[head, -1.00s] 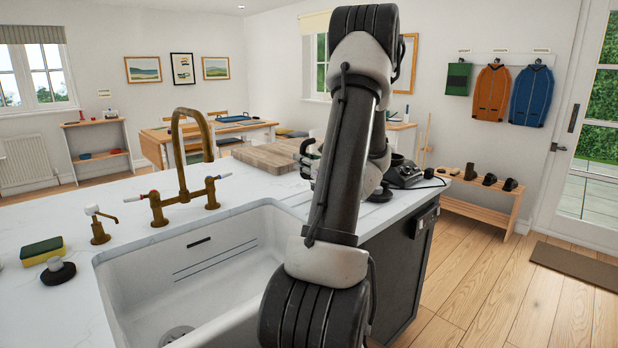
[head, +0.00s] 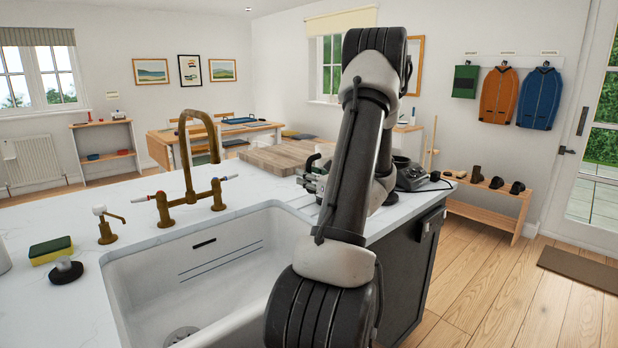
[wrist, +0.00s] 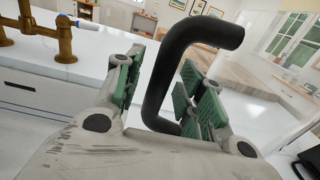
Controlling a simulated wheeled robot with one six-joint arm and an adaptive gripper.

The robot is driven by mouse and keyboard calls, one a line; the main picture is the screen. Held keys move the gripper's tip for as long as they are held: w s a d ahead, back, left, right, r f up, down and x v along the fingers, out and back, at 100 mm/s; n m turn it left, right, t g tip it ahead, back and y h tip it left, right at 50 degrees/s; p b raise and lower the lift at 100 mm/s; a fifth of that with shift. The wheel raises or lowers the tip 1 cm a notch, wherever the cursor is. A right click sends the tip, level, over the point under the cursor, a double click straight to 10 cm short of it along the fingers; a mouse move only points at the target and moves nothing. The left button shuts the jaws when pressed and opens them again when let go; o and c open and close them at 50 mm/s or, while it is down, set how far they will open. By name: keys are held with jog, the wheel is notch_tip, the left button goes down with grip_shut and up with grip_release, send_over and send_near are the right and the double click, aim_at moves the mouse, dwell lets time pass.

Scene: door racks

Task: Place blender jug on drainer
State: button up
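In the wrist view, a thick black curved handle (wrist: 160,85), taken as the blender jug's, runs between the green-padded fingers of my gripper (wrist: 162,95). The fingers are drawn in close on both sides of it. The jug's body cannot be made out clearly. In the head view, my gripper (head: 313,184) is over the counter right of the sink, mostly hidden by my arm; a dark bit of handle shows above it. A grooved strip of counter (head: 301,203) beside the sink looks like the drainer and is partly covered by my arm.
A white sink (head: 215,265) with a brass tap (head: 190,165) lies left of my arm. A wooden board (head: 278,158) is behind my gripper. A dark appliance base (head: 412,177) stands near the counter's right end. A sponge (head: 50,249) lies at left.

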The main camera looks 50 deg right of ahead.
jog(key=shift+r, duration=0.1)
jog(key=shift+s, duration=0.25)
jog(key=s+a, duration=0.2)
jog(key=s, duration=0.9)
jog(key=w+a+r+n+g+y, duration=0.15)
jog(key=a+n+y, duration=0.25)
jog(key=a, duration=0.4)
jog(key=w+a+r+n+g+y, duration=0.1)
jog(key=w+a+n+g+y, duration=0.2)
jog(key=a, duration=0.5)
jog(key=s+a+n+g+y, duration=0.3)
jog(key=a+n+g+y, duration=0.15)
jog(key=a+n, duration=0.75)
jog(key=s+a+n+g+h, duration=0.4)
jog(key=s+a+n+g, duration=0.2)
jog(key=s+a+n, duration=0.3)
jog(key=s+d+r+n+t+h, duration=0.1)
jog(key=d+r+n+h, duration=0.2)
jog(key=n, duration=0.6)
notch_tip(320, 180, up, 2)
jog(key=shift+s+d+r+t+h, duration=0.1)
jog(key=shift+s+d+t+h, duration=0.2)
jog(key=shift+h, duration=0.65)
